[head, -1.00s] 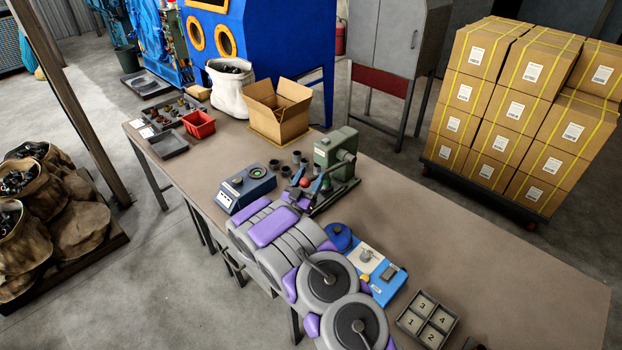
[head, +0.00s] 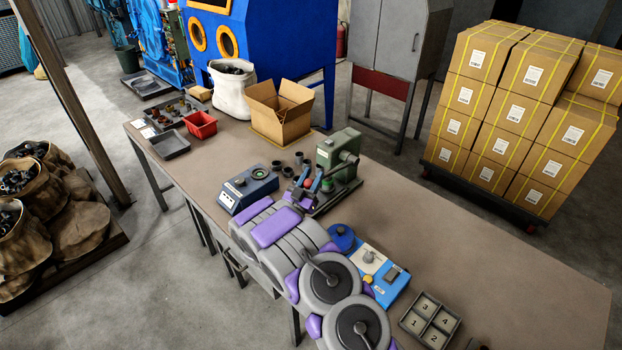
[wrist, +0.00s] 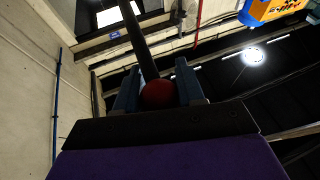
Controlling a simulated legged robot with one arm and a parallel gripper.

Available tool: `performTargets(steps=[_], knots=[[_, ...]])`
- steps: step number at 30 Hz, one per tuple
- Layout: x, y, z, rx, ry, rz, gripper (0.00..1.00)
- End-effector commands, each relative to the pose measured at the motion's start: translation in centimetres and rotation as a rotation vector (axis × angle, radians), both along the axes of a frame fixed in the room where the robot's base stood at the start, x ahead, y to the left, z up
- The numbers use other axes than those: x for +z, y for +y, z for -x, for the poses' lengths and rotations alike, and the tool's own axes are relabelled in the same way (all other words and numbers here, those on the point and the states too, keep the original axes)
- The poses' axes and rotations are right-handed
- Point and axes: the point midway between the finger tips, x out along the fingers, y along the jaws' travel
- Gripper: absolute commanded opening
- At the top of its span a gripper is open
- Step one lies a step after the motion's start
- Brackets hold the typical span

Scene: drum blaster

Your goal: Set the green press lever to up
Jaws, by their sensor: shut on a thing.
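The green press (head: 338,148) stands on the workbench, just beyond my arm in the head view. Its dark lever ends in a red ball knob (head: 309,182), partly hidden by my fingers. My gripper (head: 308,180) is at the front left of the press and is shut on the knob. In the wrist view the red knob (wrist: 158,93) sits between the two blue-grey fingers, and the dark lever rod (wrist: 139,40) runs up and away from it. In the head view the lever slopes down from its pivot at the press's right side to my gripper.
A blue device (head: 248,188) with a dial is left of the press. A blue-and-white fixture board (head: 390,292) and a numbered tray (head: 430,320) lie to the right of my arm. An open carton (head: 280,112) stands behind. The bench's right part is mostly clear.

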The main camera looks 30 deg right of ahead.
Motion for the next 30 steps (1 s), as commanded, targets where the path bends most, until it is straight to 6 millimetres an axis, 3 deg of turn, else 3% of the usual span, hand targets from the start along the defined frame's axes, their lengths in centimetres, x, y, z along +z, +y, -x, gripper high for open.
performTargets(steps=[14,23,30], knots=[[0.7,0.2,-0.1,0.005,0.008,-0.019,0.00],[4.7,-0.9,-0.5,0.005,0.054,-0.165,0.00],[8.8,-3.1,-1.3,0.003,0.116,-0.352,0.00]])
